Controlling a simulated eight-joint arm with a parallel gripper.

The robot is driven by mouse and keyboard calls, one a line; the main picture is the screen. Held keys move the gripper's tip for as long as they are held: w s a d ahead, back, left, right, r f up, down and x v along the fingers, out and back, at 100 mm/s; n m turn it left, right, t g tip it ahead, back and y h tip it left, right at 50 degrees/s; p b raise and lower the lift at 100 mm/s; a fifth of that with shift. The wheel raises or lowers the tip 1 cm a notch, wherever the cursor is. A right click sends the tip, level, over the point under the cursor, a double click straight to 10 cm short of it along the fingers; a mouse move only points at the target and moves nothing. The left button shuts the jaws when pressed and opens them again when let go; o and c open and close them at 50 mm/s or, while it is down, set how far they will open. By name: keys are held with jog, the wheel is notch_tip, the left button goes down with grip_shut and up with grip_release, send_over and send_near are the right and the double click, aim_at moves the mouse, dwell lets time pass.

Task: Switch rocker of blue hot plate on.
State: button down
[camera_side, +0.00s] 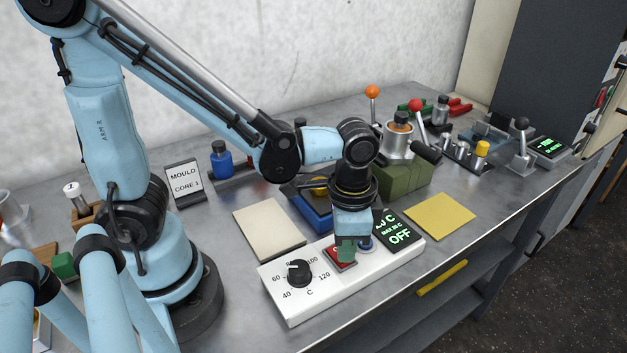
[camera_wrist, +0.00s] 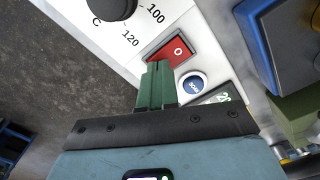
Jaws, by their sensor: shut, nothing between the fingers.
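The white control panel (camera_side: 300,306) has a dial (camera_side: 299,273), a red rocker (camera_side: 343,266), a round blue button and a dark display (camera_side: 399,236) that reads OFF in green. A blue unit (camera_side: 309,211) stands behind the panel, partly hidden by my arm. My gripper (camera_side: 346,252) points down with its green fingers shut and empty, over the rocker. In the wrist view my fingertips (camera_wrist: 157,65) overlap the near end of the rocker (camera_wrist: 176,49), whose O mark shows at the other end. I cannot tell whether they touch. The blue button (camera_wrist: 193,86) is beside them.
A cream pad (camera_side: 268,230) lies left of the blue unit and a yellow pad (camera_side: 440,216) lies to the right. A green block (camera_side: 403,179) with a metal pot stands behind. The bench's front edge runs close to the panel. A MOULD CORE 1 sign (camera_side: 184,184) stands at the back.

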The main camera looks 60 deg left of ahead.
jog(key=shift+f, duration=0.15)
jog(key=shift+r, duration=3.5)
jog(key=w+a+r+n+t, duration=0.2)
jog(key=a+n+t, duration=0.4)
jog(key=a, duration=0.4)
jog(key=shift+r+t, duration=0.15)
jog(key=shift+t, duration=0.45)
